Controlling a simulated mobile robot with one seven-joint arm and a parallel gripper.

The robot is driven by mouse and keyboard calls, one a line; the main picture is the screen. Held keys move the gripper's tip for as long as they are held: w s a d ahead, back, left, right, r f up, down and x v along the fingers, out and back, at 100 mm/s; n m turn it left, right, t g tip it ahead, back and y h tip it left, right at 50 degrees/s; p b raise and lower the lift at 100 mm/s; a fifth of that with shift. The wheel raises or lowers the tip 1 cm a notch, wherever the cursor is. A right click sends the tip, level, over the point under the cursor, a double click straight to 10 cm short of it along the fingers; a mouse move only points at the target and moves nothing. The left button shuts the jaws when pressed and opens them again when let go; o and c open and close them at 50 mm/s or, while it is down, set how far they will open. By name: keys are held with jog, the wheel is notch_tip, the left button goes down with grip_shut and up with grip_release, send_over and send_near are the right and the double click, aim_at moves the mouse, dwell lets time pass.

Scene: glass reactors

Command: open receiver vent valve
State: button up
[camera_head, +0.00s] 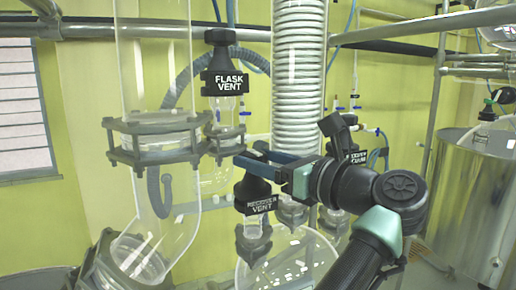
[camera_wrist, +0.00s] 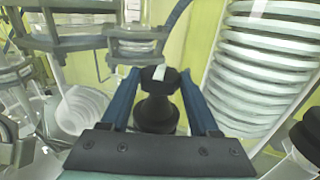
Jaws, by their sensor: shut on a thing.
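The receiver vent valve (camera_head: 254,196) is a black knob with a label reading "RECEIVER VENT", on a glass neck above the round receiver flask (camera_head: 290,262). My gripper (camera_head: 258,158) reaches in from the right with its blue fingers around the top of this valve. In the wrist view the black valve knob (camera_wrist: 158,108), with a white mark on top, stands between the two blue fingers (camera_wrist: 160,76). The gripper is shut on the knob. The fingers hide part of the knob's top in the head view.
The flask vent valve (camera_head: 225,82) hangs above and to the left. A coiled condenser (camera_head: 298,75) rises just behind my gripper. A large glass column with a metal clamp flange (camera_head: 150,140) stands at left. A steel vessel (camera_head: 470,195) is at right. Pipes cross the top.

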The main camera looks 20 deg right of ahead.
jog(key=shift+w+d+n+g+y+p, duration=0.15)
jog(key=shift+n+g+y+p, duration=0.75)
jog(key=shift+y, duration=0.5)
jog(key=o, duration=1.4)
jog(key=shift+r, duration=0.1)
jog(key=shift+t+b, duration=0.3)
